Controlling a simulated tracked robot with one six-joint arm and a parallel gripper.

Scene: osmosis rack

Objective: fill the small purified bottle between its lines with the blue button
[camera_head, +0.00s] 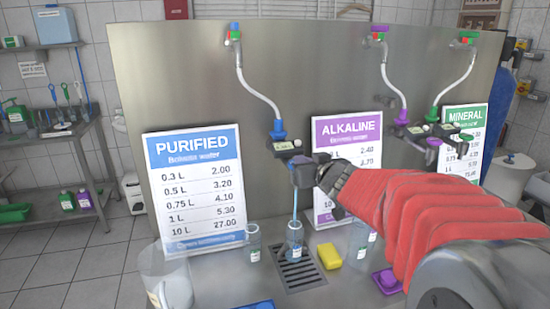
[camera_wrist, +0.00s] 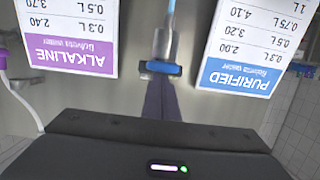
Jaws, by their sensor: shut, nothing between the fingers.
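The purified tap (camera_head: 277,130) has a blue fitting and hangs on a white hose in front of the steel panel. A dark box with a small display (camera_head: 286,146) sits under it. My gripper (camera_head: 302,165) is shut and empty, its fingertips at or just below this box. In the wrist view the shut fingers (camera_wrist: 162,90) reach up to the blue tap part (camera_wrist: 160,68); whether they touch the button I cannot tell. A thin blue stream runs down into a small clear bottle (camera_head: 293,240) standing upright on the drain. Its lines and exact level are too small to read.
Another small clear bottle (camera_head: 254,243) stands to its left, and a yellow sponge (camera_head: 329,256) lies to the right of the drain grate (camera_head: 300,275). A purified price sign (camera_head: 196,190) and an alkaline sign (camera_head: 345,135) flank the tap. A large clear container (camera_head: 170,285) stands front left.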

